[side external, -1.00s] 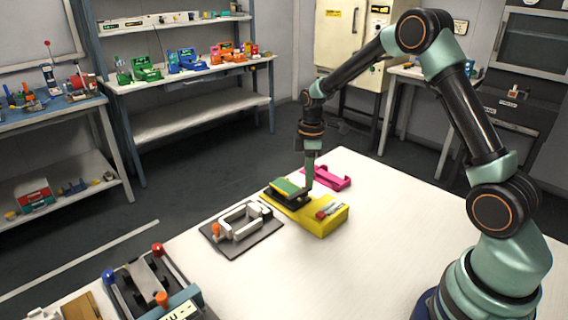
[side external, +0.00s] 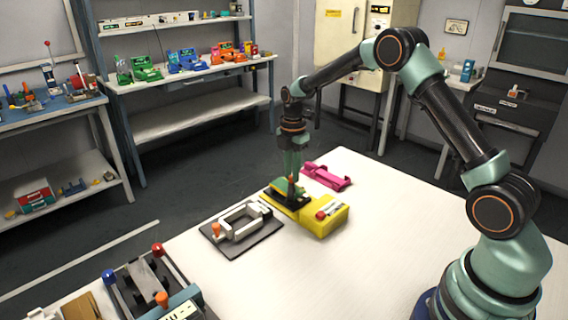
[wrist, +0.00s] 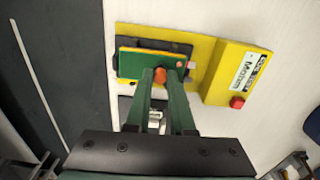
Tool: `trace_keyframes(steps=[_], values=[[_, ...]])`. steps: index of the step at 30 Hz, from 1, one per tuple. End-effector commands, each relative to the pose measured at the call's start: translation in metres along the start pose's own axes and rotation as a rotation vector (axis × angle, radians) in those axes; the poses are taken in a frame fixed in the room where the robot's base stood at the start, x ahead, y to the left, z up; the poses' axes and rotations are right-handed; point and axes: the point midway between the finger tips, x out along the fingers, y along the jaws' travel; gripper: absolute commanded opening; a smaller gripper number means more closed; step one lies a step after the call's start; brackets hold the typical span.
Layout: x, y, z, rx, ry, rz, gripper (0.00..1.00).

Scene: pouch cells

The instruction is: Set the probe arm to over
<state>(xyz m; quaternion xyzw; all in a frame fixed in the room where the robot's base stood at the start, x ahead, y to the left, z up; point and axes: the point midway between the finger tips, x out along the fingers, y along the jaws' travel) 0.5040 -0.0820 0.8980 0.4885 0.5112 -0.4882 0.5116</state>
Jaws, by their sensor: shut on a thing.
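A yellow fixture (side external: 325,222) lies on the white table, with a raised block at its right end carrying a label and a red button (wrist: 237,103). A dark bed with a green-topped plate (wrist: 135,62) sits on its other end. My gripper (wrist: 160,78) points down over this plate, its green fingers closed on a small orange knob (wrist: 160,72) at the plate's edge. In the side view my gripper (side external: 292,190) hides much of the plate. Which part is the probe arm, and how it is tilted, I cannot tell.
A white frame fixture (side external: 240,222) with an orange knob stands on a dark plate just left. A magenta bracket (side external: 328,175) lies behind. A device with red and blue knobs (side external: 150,280) is at the front left. The table's right side (side external: 400,220) is clear.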

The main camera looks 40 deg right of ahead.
Motion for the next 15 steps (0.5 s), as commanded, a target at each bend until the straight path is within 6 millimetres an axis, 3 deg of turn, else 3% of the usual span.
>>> trace_keyframes(steps=[15], values=[[-0.0003,0.0028,-0.0022,-0.051,0.000,0.000,0.00]])
